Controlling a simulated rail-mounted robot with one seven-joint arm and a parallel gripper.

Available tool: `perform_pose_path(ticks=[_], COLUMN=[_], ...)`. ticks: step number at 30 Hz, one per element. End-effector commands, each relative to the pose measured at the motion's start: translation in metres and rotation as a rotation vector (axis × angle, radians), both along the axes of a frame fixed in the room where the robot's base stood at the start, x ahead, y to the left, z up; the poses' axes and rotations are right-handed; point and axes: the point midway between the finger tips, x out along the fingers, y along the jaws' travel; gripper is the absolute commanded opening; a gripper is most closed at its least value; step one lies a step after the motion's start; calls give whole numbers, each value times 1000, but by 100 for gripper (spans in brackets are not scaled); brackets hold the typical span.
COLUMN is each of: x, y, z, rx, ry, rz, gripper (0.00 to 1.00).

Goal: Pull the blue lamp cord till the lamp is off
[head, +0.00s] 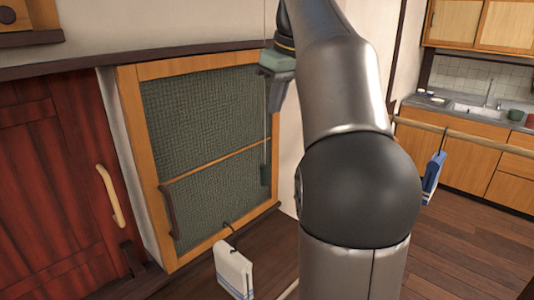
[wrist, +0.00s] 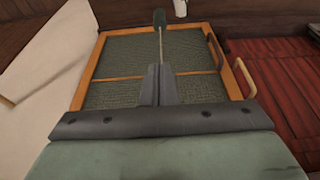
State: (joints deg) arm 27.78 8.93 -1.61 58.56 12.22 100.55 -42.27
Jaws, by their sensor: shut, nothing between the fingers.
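A thin cord (head: 265,140) hangs down in front of the woven panel, with a dark greenish pull (head: 265,175) at its lower end. The colour looks dark green rather than clearly blue. My gripper (head: 273,108) is shut, high beside the cord and well above the pull. In the wrist view my shut fingers (wrist: 160,68) point toward the cord (wrist: 161,45) and the pull (wrist: 160,18). The cord lines up with the fingertips there; I cannot tell whether they touch. The lamp is not in view.
A wood-framed woven panel (head: 215,120) stands behind the cord. A red door (head: 60,190) with a pale handle (head: 110,195) is at left. A white cloth (head: 234,270) hangs below. A wooden rail (head: 470,134) with a blue-and-white cloth (head: 433,178) is at right.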

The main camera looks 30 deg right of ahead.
Motion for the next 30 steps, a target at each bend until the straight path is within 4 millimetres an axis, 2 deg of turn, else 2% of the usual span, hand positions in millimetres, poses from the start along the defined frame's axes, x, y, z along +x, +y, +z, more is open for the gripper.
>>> perform_pose_path(ticks=[5,15,18,24,30], x=[6,26,25,25,26], y=[3,9,8,8,8], z=[-27,-95,-110,-128,-131], rx=[2,1,1,0,0], ry=[3,3,2,1,0], rz=[1,1,-1,1,1], gripper=[0,0,0,0,0])
